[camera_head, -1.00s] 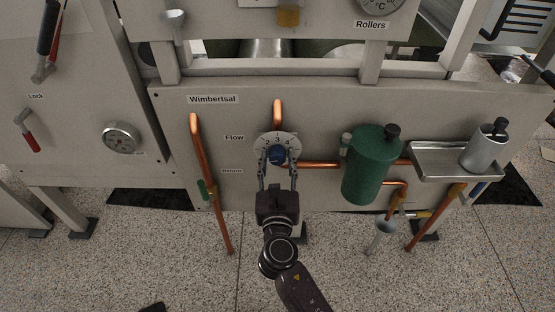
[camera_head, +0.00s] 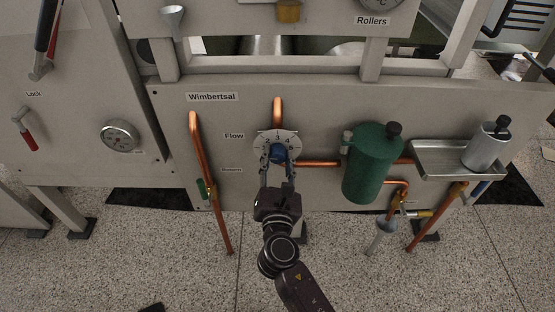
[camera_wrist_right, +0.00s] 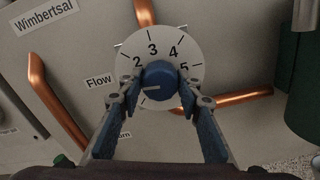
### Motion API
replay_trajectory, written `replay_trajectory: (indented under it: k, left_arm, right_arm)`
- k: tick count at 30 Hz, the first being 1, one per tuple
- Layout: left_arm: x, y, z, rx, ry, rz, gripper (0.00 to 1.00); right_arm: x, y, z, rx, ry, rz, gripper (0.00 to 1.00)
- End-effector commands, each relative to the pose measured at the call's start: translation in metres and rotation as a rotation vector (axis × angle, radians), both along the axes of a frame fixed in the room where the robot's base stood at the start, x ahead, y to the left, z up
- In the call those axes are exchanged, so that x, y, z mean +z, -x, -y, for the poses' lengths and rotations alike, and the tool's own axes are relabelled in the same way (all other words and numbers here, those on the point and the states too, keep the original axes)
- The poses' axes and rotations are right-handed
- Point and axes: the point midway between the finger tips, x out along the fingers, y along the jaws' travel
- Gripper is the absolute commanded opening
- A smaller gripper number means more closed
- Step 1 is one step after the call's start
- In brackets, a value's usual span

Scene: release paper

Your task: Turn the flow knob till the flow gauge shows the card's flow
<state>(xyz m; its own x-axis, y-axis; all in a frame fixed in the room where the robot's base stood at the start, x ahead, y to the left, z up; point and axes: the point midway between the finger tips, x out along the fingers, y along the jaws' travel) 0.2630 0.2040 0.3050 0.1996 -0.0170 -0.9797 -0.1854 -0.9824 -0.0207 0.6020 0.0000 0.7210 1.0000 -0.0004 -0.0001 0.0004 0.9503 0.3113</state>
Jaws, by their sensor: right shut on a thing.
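The blue flow knob (camera_head: 277,153) sits on a white numbered dial (camera_head: 262,143) beside the "Flow" label. It also shows in the right wrist view (camera_wrist_right: 158,78), with a pale pointer line toward the left, below the 2. The 2, 3, 4 and 5 are readable there; the dial's lower left is hidden by a finger. My right gripper (camera_head: 277,168) is shut on the knob, one finger on each side. A round gauge (camera_head: 119,136) is on the left panel; its reading and label are too small to read. I cannot make out a card. My left gripper is out of view.
Copper pipes (camera_head: 203,165) run beside the dial on both sides. A green tank (camera_head: 371,165) stands right of it, then a metal tray (camera_head: 431,163) with a silver bottle (camera_head: 483,150). A red-handled lever (camera_head: 28,141) is at far left.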

Motion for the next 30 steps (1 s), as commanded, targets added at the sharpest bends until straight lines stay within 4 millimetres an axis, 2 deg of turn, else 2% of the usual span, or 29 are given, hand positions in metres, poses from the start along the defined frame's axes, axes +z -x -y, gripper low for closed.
replay_trajectory:
  k: [9, 15, 30]
  left_arm:
    - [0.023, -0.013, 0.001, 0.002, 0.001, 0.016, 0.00]
    - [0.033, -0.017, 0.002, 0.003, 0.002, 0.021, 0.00]
    - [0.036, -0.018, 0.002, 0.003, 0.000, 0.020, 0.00]
  right_arm:
    - [-0.002, 0.000, 0.000, 0.001, -0.196, -0.002, 0.08]
    - [-0.001, 0.000, 0.000, 0.000, -0.260, -0.001, 0.08]
    - [-0.001, 0.000, 0.000, 0.000, -0.283, -0.002, 0.08]
